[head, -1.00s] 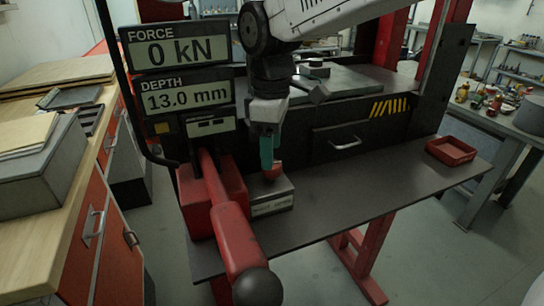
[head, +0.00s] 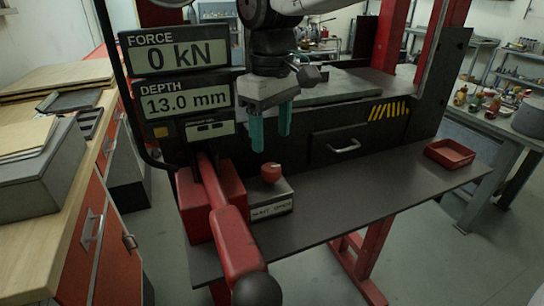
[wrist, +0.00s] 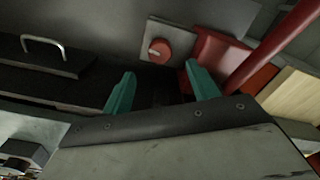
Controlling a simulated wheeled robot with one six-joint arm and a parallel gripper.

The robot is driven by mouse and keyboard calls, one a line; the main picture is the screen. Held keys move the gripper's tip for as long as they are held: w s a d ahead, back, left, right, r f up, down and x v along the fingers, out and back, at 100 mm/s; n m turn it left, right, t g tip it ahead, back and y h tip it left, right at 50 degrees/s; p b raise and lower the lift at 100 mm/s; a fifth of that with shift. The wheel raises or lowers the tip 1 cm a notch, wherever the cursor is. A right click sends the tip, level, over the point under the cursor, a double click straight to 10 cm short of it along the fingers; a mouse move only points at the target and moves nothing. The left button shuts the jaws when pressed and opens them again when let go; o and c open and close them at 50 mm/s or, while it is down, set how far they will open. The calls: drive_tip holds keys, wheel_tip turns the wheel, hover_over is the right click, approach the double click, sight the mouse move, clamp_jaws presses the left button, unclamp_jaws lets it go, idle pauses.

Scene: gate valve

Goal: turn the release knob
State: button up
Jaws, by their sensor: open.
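The release knob (head: 271,172) is a small red round knob on top of a grey box (head: 270,205) with a label on its front. The box stands on the dark bench beside the red lever base. In the wrist view the knob (wrist: 159,50) shows beyond the fingertips, with a pale mark on it. My gripper (head: 270,148) has teal fingers pointing down, spread apart and empty. It is above the knob and not touching it. In the wrist view both fingers of my gripper (wrist: 160,82) are apart with nothing between them.
A long red lever (head: 230,235) with a black ball end juts forward left of the knob. The display panel (head: 180,80) reads 0 kN and 13.0 mm. A red tray (head: 450,154) sits on the bench's right end. The bench between is clear.

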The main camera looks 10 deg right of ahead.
sight(271, 168)
drive_tip(key=m, duration=0.5)
drive_tip(key=shift+f, duration=0.1)
wheel_tip(271, 168, down, 8)
drive_tip(key=shift+r, duration=0.15)
drive_tip(key=shift+c, duration=0.2)
